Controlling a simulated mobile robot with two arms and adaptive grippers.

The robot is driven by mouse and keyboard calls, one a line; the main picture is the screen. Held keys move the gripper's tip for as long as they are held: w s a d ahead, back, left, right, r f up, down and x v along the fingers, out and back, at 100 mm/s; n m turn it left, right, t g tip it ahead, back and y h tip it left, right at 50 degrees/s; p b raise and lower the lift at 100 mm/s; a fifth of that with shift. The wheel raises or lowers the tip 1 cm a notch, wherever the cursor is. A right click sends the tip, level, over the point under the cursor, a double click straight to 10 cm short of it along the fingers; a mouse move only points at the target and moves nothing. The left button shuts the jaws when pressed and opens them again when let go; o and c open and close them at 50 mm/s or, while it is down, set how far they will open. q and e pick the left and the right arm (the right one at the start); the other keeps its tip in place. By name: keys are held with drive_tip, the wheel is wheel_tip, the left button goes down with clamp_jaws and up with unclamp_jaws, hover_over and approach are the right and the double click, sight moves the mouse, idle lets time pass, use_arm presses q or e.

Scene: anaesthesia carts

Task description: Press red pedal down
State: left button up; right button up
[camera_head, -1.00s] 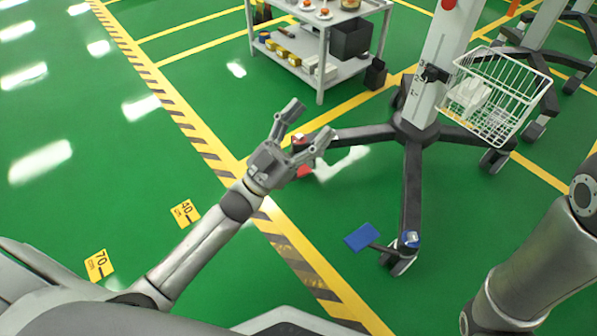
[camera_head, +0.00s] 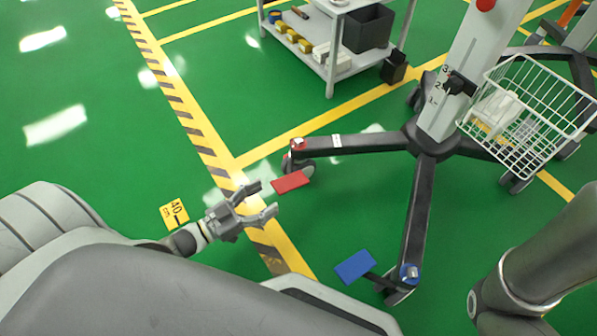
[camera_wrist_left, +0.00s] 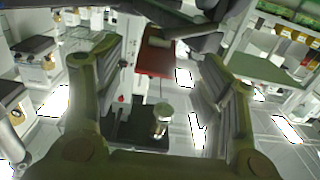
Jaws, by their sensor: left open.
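The red pedal (camera_head: 291,182) is a flat plate beside a caster at the end of the stand's left leg, low over the floor. My left gripper (camera_head: 266,199) is open and empty, just left of the pedal and slightly nearer to me, with its fingers pointing toward it. I see a gap between fingertips and pedal, but cannot tell their height difference. In the left wrist view the open fingers (camera_wrist_left: 158,95) frame a dark red flat surface (camera_wrist_left: 157,60), which may be the pedal. My right gripper is not in view.
A blue pedal (camera_head: 355,266) sits by another caster of the same wheeled stand (camera_head: 420,140). A white wire basket (camera_head: 525,120) hangs on its column. A grey cart (camera_head: 340,70) stands behind.

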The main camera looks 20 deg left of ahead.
sight(291, 183)
use_arm(q)
drive_tip(key=b+x, duration=0.4)
drive_tip(key=x, duration=0.4)
drive_tip(key=shift+w+d+f, duration=0.1)
drive_tip(key=shift+w+d, duration=0.15)
drive_tip(key=shift+d, duration=0.05)
drive_tip(key=shift+w+d, duration=0.3)
drive_tip(key=shift+w, duration=0.25)
drive_tip(key=shift+c, duration=0.5)
